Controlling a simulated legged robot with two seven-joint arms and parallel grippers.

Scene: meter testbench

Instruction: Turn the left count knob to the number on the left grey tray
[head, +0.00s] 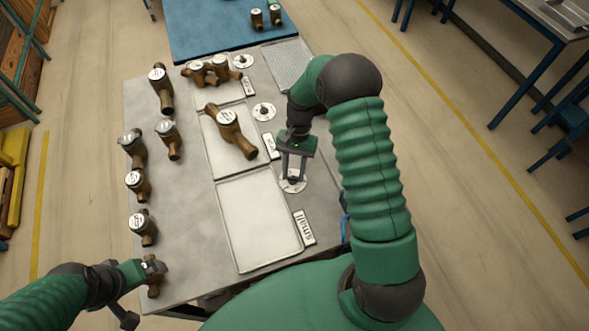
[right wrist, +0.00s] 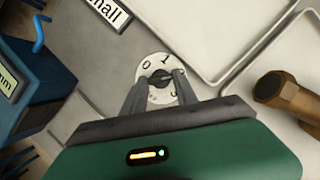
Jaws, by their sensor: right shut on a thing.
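My right gripper (head: 292,176) is shut on the dark count knob (right wrist: 161,77) of the nearest dial (head: 293,186), beside the "small" label. In the right wrist view its fingers straddle the knob on the white dial (right wrist: 154,62). The marks 0 and 1 show there; the fingers partly cover the other marks, and the knob's pointing direction is unclear. The nearest grey tray (head: 257,222) is empty. The middle tray (head: 222,162) holds one brass meter (head: 230,128). The far tray (head: 232,97) has several meters at it. My left gripper (head: 150,270) is beside a brass meter; its jaws are unclear.
Several brass meters (head: 140,186) stand along the table's left side. Two more dials (head: 264,111) with labels lie farther up. The nearest tray leaves open room left of my right gripper.

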